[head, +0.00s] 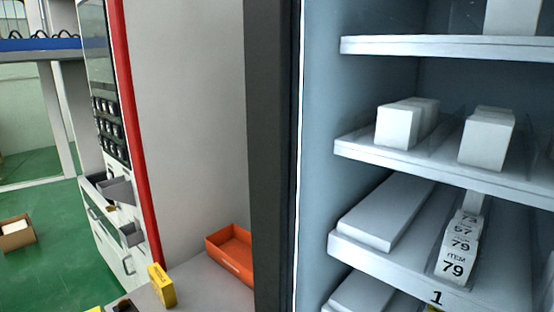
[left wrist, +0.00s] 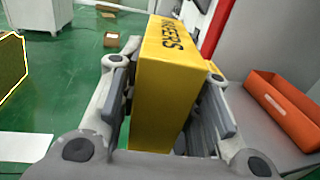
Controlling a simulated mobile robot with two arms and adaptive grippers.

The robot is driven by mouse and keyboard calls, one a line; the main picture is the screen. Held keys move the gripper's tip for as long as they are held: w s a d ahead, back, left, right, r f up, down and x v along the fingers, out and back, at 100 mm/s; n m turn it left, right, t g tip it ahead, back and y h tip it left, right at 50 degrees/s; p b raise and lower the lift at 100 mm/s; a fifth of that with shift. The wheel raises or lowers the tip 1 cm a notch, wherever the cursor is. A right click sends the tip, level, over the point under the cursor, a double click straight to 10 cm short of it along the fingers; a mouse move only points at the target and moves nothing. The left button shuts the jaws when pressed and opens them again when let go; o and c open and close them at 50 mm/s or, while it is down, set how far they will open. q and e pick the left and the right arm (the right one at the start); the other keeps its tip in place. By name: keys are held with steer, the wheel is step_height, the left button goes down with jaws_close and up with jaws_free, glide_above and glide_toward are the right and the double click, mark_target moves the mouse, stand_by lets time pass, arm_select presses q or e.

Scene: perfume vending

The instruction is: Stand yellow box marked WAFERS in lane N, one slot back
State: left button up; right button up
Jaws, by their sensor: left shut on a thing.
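The yellow box marked WAFERS (left wrist: 165,85) is between the fingers of my left gripper (left wrist: 172,78) in the left wrist view. The gripper is shut on it; its lettering is on the far end of the upper face. In the head view a small yellow box (head: 161,286) with dark lettering shows at the bottom, by a grey surface; I cannot tell whether it is the held one. The open vending cabinet's shelves (head: 440,45) fill the right of the head view. No label N is readable there. My right gripper is in neither view.
White boxes (head: 400,126) and a row of cartons marked 79 (head: 455,262) stand on the shelves. A dark cabinet edge (head: 272,150) borders the opening. An orange bin (head: 232,252) sits on the grey surface, also visible in the left wrist view (left wrist: 285,110).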

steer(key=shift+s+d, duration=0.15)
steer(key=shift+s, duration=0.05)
arm_select(q)
steer(key=s+d+m+t+h, duration=0.2)
steer(key=s+d+m+h, duration=0.1)
steer(key=d+h, duration=0.2)
steer(key=s+d+m+t+h, duration=0.1)
steer(key=s+d+m+h, duration=0.3)
steer(key=d, duration=0.5)
steer(key=shift+d+r+m+t+h, duration=0.2)
steer(key=shift+m+t+h, duration=0.15)
steer(key=shift+h, duration=0.65)
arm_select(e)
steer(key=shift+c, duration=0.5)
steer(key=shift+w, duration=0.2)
